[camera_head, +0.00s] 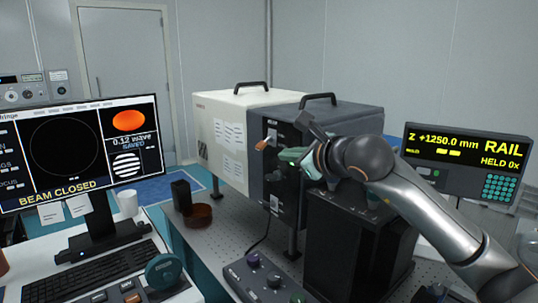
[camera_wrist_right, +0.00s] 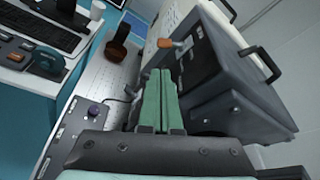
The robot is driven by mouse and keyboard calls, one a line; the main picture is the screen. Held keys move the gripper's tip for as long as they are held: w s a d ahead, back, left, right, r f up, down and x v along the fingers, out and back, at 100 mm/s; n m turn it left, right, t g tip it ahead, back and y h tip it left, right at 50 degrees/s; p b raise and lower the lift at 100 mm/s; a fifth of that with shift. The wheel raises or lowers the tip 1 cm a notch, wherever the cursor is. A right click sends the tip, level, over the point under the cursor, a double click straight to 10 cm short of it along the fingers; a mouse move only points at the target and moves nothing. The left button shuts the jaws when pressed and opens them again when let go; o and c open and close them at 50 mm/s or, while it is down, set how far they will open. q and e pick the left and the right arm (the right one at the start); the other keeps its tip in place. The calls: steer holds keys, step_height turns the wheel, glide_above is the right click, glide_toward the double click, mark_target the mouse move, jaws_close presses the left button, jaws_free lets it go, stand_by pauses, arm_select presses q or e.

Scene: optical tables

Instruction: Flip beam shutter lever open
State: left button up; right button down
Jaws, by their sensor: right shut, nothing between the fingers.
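The shutter lever, a small orange-brown handle (camera_head: 265,144), sticks out from the dark front panel of a box-shaped instrument (camera_head: 289,124). It also shows in the right wrist view (camera_wrist_right: 178,45), just beyond the fingertips and slightly to their right. My right gripper (camera_head: 286,155) has green fingers that are shut and empty. In the head view its tips are just right of and below the lever. In the wrist view the closed fingers (camera_wrist_right: 160,73) point toward the panel, and a gap shows between them and the lever. The monitor (camera_head: 80,152) reads "BEAM CLOSED". My left gripper is out of view.
A black block (camera_head: 345,245) stands below my right forearm. A control box with knobs (camera_head: 262,280) sits on the perforated table (camera_head: 205,245). A brown round dish (camera_head: 198,215) and a dark upright block (camera_head: 181,195) stand left of the instrument. A RAIL readout (camera_head: 460,165) is at right.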

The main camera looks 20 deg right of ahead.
mark_target(261, 145)
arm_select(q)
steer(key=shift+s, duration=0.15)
arm_select(e)
steer(key=shift+a, duration=0.1)
steer(key=p+x, duration=0.2)
steer(key=x, duration=0.6)
steer(key=shift+w, duration=0.35)
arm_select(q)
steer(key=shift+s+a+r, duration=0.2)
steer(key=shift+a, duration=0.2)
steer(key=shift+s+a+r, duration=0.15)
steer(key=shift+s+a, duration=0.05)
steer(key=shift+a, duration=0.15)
arm_select(e)
steer(key=shift+w+a+f, duration=0.1)
steer(key=shift+w+f, duration=0.2)
steer(key=shift+w, duration=0.35)
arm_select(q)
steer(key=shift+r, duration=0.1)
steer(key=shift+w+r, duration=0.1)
